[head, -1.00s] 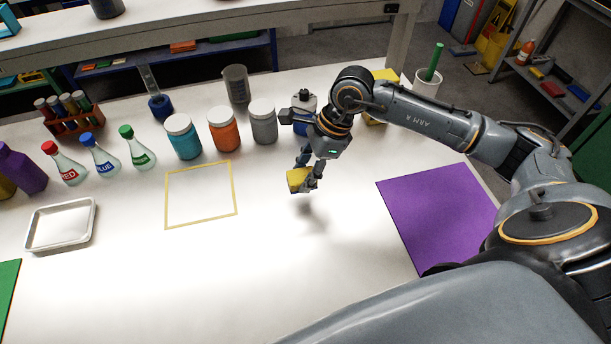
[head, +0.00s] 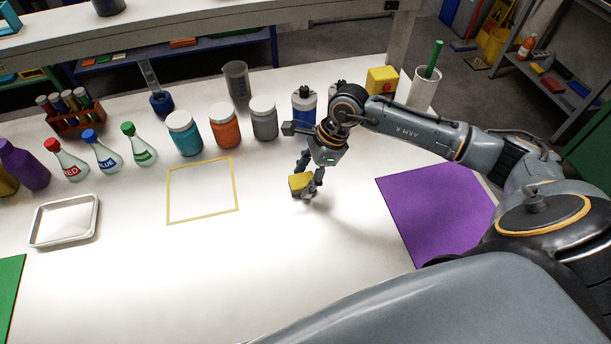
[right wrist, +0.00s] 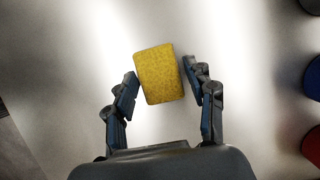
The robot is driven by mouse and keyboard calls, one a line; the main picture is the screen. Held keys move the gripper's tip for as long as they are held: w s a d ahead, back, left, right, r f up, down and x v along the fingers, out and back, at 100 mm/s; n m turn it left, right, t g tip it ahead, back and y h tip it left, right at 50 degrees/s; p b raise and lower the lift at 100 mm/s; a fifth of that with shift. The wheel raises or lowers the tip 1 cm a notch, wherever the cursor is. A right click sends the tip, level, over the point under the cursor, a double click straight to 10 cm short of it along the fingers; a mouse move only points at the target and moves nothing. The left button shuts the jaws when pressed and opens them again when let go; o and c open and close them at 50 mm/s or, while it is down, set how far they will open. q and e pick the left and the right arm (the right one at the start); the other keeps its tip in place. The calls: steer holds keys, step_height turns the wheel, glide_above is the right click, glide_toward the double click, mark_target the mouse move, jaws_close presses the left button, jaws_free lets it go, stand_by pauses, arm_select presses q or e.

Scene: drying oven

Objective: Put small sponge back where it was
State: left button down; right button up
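The small sponge (head: 300,184) is a yellow block between the fingers of my right gripper (head: 308,181), low over the white table right of the taped square. In the right wrist view the sponge (right wrist: 160,74) shows its broad yellow face, slightly tilted, with one finger of the gripper (right wrist: 160,76) close against each side. A yellow tape outline (head: 203,190) on the table is empty. My left gripper is not in view.
A purple mat (head: 435,208) lies to the right and a metal tray (head: 64,221) to the left. A yellow box with a red button (head: 382,80) is farther back. The front middle is clear.

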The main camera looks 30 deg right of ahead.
steer(key=shift+r, duration=0.1)
steer(key=shift+r+p, duration=0.25)
steer(key=shift+p, duration=0.15)
steer(key=b+v, duration=0.2)
steer(key=v, duration=0.9)
steer(key=shift+d+r+b, duration=0.25)
steer(key=shift+r+b, duration=0.05)
steer(key=shift+s, duration=0.15)
